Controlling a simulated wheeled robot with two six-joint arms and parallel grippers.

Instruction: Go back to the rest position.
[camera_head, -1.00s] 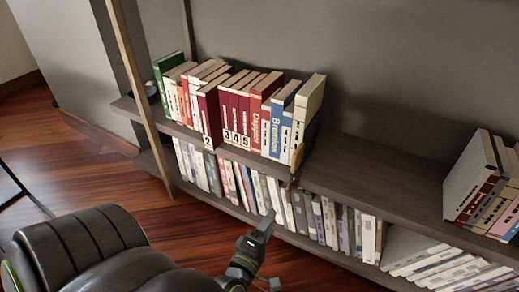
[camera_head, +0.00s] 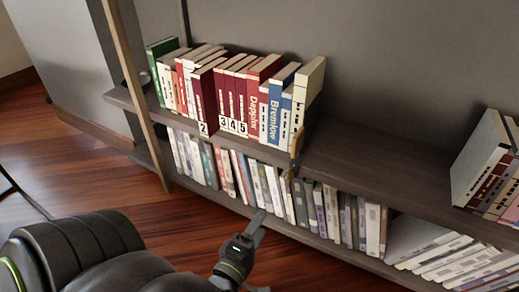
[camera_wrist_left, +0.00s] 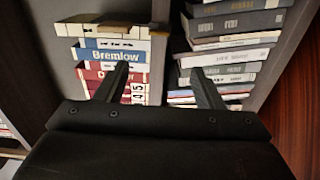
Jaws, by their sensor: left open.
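My left gripper (camera_head: 258,252) is in the lower middle of the head view, in front of the bookshelf and over the floor. Its fingers are apart with nothing between them. In the left wrist view the open fingers (camera_wrist_left: 160,70) point toward the shelves, with books beyond them. Part of my own arm fills the lower left of the head view. My right gripper is not in view.
The upper shelf (camera_head: 370,165) holds a row of books, including red ones numbered 2 to 5 and a blue Bremlow book (camera_head: 277,105). More books (camera_head: 489,160) stand at the right, beyond a bare stretch. The lower shelf is packed. Wooden floor (camera_head: 110,185) is clear.

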